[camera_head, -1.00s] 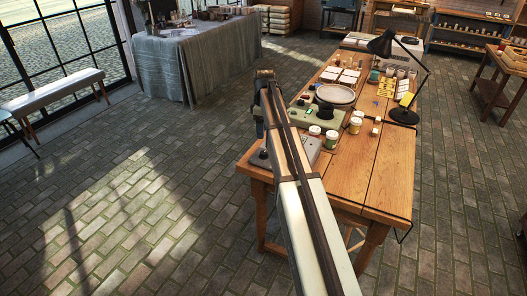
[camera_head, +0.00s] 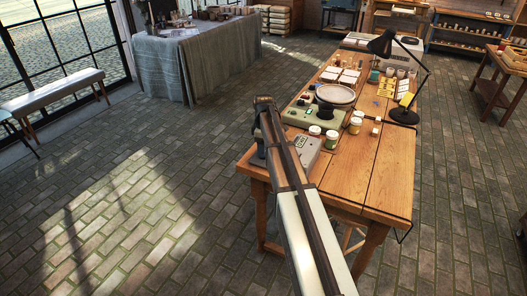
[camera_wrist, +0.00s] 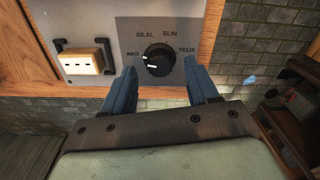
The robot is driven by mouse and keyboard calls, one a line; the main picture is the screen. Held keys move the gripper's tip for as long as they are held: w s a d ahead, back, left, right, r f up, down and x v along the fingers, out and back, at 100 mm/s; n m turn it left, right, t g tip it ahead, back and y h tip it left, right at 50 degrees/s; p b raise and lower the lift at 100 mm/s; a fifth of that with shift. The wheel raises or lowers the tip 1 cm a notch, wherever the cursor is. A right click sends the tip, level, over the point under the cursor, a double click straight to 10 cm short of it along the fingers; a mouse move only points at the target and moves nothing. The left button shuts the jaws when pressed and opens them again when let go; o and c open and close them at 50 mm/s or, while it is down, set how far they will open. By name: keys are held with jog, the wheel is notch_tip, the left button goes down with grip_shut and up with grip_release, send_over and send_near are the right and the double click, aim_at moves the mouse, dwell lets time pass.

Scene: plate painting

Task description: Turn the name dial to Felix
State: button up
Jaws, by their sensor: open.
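The name dial (camera_wrist: 158,60) is a round black knob on a grey panel (camera_wrist: 112,22) in the wrist view. Labels AIKO, BILAL, ELIN and FELIX (camera_wrist: 188,50) arc around it from left to right. The white mark on the knob points left, nearest AIKO. My gripper (camera_wrist: 160,70) is open, its blue fingers to the left and right of the knob's lower part. I see no clear contact, and cannot tell how deep the fingertips reach. In the head view the grey dial box (camera_head: 309,148) sits at the table's near left corner, partly behind my arm, which hides the gripper.
On the wooden table (camera_head: 375,165), paint jars (camera_head: 331,138), a round plate on a green stand (camera_head: 298,117) and a black lamp (camera_head: 404,115) stand behind the box.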

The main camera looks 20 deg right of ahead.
jog(key=shift+f, duration=0.95)
jog(key=c, duration=1)
